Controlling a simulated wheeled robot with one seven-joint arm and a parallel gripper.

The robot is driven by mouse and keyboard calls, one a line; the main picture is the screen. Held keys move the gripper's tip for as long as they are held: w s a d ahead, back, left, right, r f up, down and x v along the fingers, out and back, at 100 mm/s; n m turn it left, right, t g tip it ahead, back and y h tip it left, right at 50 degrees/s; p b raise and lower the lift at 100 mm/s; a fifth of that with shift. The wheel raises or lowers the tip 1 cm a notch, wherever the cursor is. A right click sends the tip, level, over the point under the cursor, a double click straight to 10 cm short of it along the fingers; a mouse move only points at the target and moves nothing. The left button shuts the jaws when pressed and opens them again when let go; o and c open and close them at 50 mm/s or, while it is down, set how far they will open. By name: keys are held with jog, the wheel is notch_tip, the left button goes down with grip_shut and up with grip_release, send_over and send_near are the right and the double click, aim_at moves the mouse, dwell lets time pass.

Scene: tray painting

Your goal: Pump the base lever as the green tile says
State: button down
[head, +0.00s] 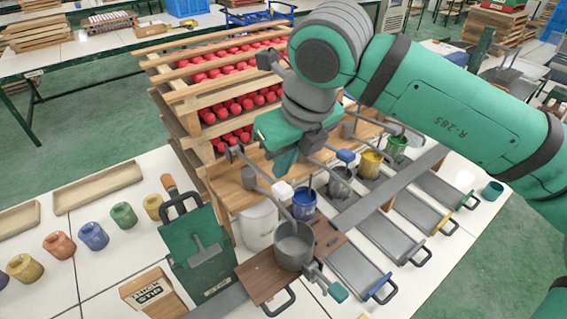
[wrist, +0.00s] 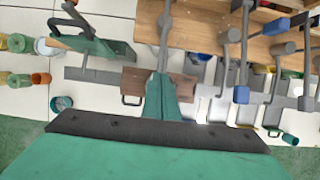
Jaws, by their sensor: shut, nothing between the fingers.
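My gripper (head: 285,158) is shut and empty, pointing down over the front of the wooden rack; its fingers (wrist: 163,92) also show in the wrist view. A row of grey pump levers runs along the wooden shelf. I cannot tell which is the base lever. A grey pot (head: 294,250) stands on a brown board (head: 258,274). No marking on a green tile is readable; a green board (head: 190,235) stands upright.
Red-filled wooden racks (head: 225,85) stand behind the shelf. Blue (head: 304,204) and yellow (head: 370,164) cups stand along its front. Grey trays (head: 370,255) lie at the right. A wooden box (head: 150,292) stands at the lower left, with small coloured cups (head: 92,236) beyond.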

jog(key=shift+f, duration=5.1)
jog(key=shift+r, duration=5.1)
